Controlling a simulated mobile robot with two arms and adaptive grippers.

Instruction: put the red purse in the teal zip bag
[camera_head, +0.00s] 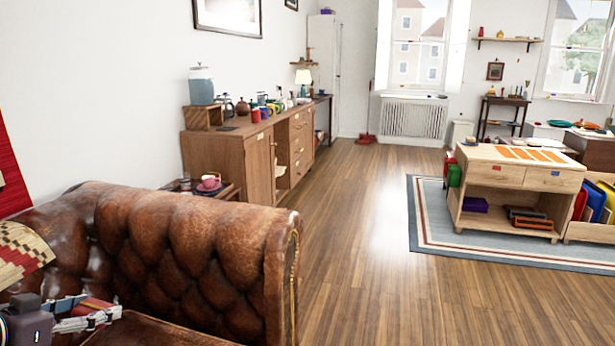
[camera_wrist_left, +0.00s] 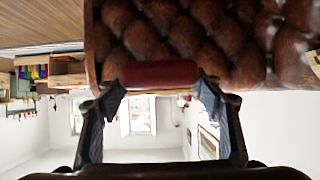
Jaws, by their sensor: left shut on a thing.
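My left gripper (camera_head: 88,318) is at the bottom left of the head view, in front of the brown leather sofa. It is shut on a dark red item, which looks like the red purse (camera_wrist_left: 158,75). In the left wrist view the purse spans the gap between the two fingertips (camera_wrist_left: 160,93), held clear in the air with the sofa behind it. In the head view only a small red part of it (camera_head: 98,303) shows beside the fingers. I cannot make out the teal zip bag in either view. My right gripper is not in view.
The tufted sofa (camera_head: 190,240) fills the lower left. A long wooden sideboard (camera_head: 230,165) with mugs and jars stands along the left wall. A wooden unit (camera_head: 495,175) stands on a blue rug (camera_head: 430,230) at right. The wood floor between (camera_head: 345,250) is clear.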

